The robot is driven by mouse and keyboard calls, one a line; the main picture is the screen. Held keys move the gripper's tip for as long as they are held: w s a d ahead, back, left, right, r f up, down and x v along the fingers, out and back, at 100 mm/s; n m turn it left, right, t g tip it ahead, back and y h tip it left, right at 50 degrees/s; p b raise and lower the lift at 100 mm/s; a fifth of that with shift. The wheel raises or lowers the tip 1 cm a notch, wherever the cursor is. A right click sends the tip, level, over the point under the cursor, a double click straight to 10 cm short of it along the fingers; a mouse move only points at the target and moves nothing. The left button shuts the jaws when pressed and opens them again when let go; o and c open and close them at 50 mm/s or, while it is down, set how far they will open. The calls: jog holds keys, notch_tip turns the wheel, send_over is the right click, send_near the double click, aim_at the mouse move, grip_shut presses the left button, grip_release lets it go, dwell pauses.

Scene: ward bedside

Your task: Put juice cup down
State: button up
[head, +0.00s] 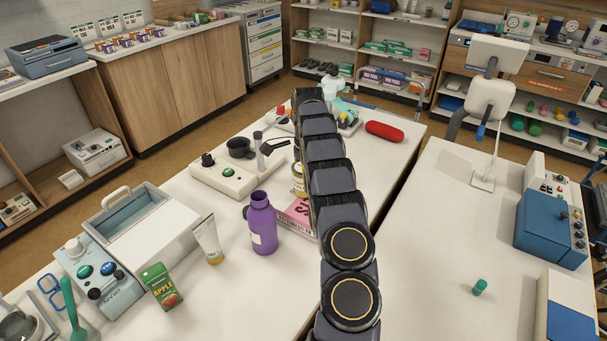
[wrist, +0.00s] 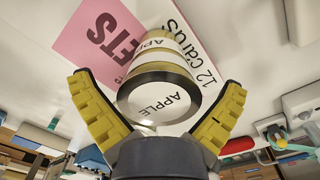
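The juice cup (wrist: 162,95) is a round cup with yellow and white bands and the word APPLE on its pale end. In the wrist view it lies between the two yellow fingers of my gripper (wrist: 156,84). The fingers are spread, with gaps between their tips and the cup's sides. In the head view part of the cup (head: 298,182) shows at the left edge of my arm, beside a pink box (head: 294,217). My gripper is hidden behind my arm there. I cannot tell from these views whether the cup rests fully on the table.
A red case (head: 385,131) lies farther back. The right-hand table (head: 420,240) has much clear room.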

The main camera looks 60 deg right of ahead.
jog(key=shift+r, duration=3.85)
jog(key=w+a+r+n, duration=0.2)
jog(key=a+r+n, duration=0.15)
jog(key=a, duration=0.35)
jog(key=w+a+r+n, duration=0.2)
jog(key=a+r+n, duration=0.15)
jog(key=a, duration=0.35)
jog(key=s+a+r+n+g, duration=0.1)
jog(key=s+a+r+n, duration=0.15)
jog(key=a, duration=0.55)
jog(key=s+a+r+n, duration=0.1)
jog(key=a+r+n, duration=0.25)
jog(key=a, duration=0.45)
jog(key=s+a+f+n, duration=0.2)
jog(key=s+a+n, duration=0.5)
jog(key=s, duration=0.4)
jog(key=s+a+f+n, duration=0.2)
jog(key=s+a+n, duration=0.5)
jog(key=s+a, duration=0.3)
jog(key=shift+s+a+f+g, duration=0.2)
jog(key=shift+s+a+g, duration=0.1)
jog(key=shift+s, duration=0.25)
